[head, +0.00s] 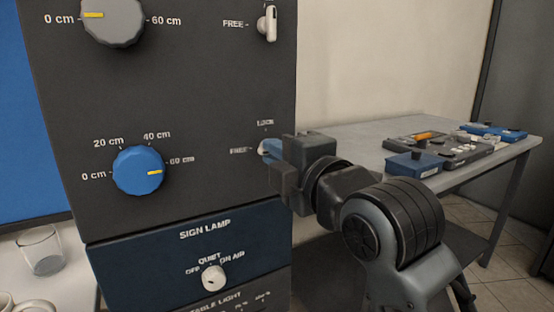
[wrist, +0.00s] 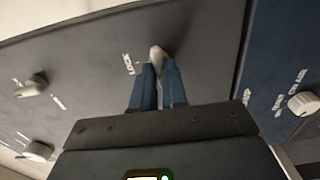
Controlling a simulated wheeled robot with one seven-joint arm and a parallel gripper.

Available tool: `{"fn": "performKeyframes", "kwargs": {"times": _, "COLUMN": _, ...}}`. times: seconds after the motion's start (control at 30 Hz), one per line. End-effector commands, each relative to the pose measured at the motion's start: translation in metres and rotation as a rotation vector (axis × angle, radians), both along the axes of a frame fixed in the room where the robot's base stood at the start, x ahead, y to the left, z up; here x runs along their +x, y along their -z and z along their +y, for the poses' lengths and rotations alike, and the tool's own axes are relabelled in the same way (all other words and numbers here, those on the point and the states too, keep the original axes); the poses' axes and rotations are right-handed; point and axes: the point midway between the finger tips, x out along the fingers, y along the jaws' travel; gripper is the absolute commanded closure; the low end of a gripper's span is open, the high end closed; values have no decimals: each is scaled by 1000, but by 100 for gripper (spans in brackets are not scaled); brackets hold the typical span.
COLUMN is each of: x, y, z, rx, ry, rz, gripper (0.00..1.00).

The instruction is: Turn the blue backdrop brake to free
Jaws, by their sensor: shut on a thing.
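The lower brake lever (head: 261,147) is on the black panel, in the row of the blue dial (head: 139,170), beside printed LOCK and FREE labels. My gripper (head: 270,152) is at this lever, reaching in from the right. In the wrist view, my gripper's blue fingers (wrist: 158,85) are shut on the pale lever (wrist: 156,54), whose tip shows beyond them. The fingers hide most of the lever, so I cannot tell which label it points at. The blue dial's yellow mark points right, near 60 cm.
Above is another white brake lever (head: 268,24) with a grey dial (head: 113,18). Below is the SIGN LAMP panel with a white knob (head: 213,277). A grey table (head: 365,135) with control boxes stands at right. A glass (head: 40,250) is at lower left.

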Motion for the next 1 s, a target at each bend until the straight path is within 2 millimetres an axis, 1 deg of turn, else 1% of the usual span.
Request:
{"fn": "performKeyframes", "kwargs": {"times": 0.47, "x": -1, "y": 2, "z": 1, "rx": -15, "ry": -3, "rz": -5, "gripper": 100}}
{"fn": "performKeyframes", "kwargs": {"times": 0.5, "x": -1, "y": 2, "z": 1, "rx": -15, "ry": -3, "rz": -5, "gripper": 85}}
{"fn": "performKeyframes", "kwargs": {"times": 0.73, "x": 0, "y": 1, "z": 1, "rx": -13, "ry": -2, "rz": -6, "gripper": 63}}
{"fn": "performKeyframes", "kwargs": {"times": 0.77, "x": 0, "y": 1, "z": 1, "rx": -13, "ry": -2, "rz": -6, "gripper": 62}}
{"fn": "performKeyframes", "kwargs": {"times": 1.0, "x": -1, "y": 1, "z": 0, "rx": -12, "ry": -1, "rz": -7, "gripper": 62}}
